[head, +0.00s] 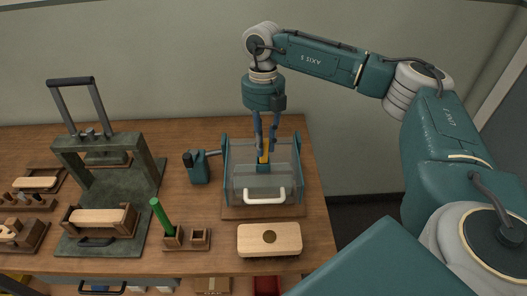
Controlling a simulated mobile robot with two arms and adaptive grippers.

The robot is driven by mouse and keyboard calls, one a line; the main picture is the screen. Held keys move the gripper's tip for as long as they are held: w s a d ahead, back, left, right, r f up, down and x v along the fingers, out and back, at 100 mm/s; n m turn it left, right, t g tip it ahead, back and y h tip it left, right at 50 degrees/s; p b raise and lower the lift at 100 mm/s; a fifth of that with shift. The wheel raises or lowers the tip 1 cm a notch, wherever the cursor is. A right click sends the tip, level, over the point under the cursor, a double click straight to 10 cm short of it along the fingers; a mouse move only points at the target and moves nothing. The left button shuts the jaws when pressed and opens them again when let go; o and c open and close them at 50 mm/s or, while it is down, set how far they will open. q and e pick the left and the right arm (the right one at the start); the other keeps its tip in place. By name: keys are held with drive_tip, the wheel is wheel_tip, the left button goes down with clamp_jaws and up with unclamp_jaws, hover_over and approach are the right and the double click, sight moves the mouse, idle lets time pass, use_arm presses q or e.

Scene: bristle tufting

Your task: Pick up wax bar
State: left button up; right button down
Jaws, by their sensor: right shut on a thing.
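My right gripper (265,143) points down over the clear-sided guard box (285,186) with the teal frame. It is shut on an upright yellow-orange bar, which I take to be the wax bar (264,157). The bar shows between the two blue fingers, and its lower end is near a small blue part inside the box. I cannot tell whether the bar touches that part. My left gripper is not in view.
A teal motor-like unit (199,170) stands left of the box. A green rod (161,216) stands in a wooden holder. A press with a lever (108,170) and wooden trays fill the left.

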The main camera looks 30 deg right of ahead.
wheel_tip(320, 180, up, 11)
drive_tip(key=shift+w+f+b, duration=0.1)
drive_tip(key=shift+f+b, duration=0.05)
drive_tip(key=shift+b, duration=1)
use_arm(q)
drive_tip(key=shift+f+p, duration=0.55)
drive_tip(key=shift+p, duration=0.2)
use_arm(e)
wheel_tip(320, 180, up, 6)
